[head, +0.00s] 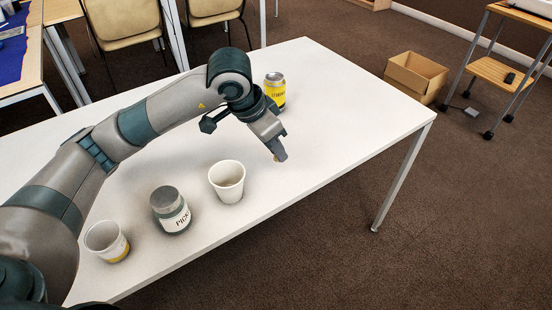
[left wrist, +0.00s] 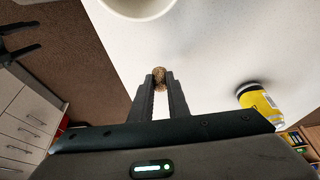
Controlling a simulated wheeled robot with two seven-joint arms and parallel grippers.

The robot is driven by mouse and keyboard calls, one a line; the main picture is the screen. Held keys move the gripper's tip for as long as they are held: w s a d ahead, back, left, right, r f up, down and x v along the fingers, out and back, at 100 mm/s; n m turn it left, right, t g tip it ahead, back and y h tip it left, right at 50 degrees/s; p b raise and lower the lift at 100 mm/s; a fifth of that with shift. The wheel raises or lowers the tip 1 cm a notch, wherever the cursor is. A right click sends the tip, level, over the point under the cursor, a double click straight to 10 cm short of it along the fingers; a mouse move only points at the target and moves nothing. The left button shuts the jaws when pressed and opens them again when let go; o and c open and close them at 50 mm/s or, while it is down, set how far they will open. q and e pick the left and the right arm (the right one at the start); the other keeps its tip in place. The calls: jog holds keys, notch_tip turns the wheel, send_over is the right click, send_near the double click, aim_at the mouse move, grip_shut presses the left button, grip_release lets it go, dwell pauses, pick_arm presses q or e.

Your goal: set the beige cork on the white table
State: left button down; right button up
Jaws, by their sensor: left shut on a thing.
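The beige cork (left wrist: 159,77) is held between the fingertips of my left gripper (left wrist: 160,88) in the left wrist view. In the head view the left gripper (head: 277,153) is over the white table (head: 330,140), to the right of the white cup, and a small part of the cork (head: 281,156) shows at its tips. The gripper points down. I cannot tell whether the cork touches the tabletop.
A yellow can (head: 275,90) stands behind my gripper. The table's right part is clear. A cardboard box (head: 415,76) is on the floor.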

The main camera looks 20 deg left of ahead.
aim_at(275, 160)
pick_arm(q)
jog(key=shift+f, duration=0.1)
jog(key=shift+f, duration=1.9)
jog(key=shift+f, duration=0.1)
jog(key=c, duration=1.7)
grip_release()
jog(key=shift+r, duration=0.4)
jog(key=v, duration=1.1)
jog(key=shift+s+a+r, duration=0.1)
jog(key=shift+r, duration=0.15)
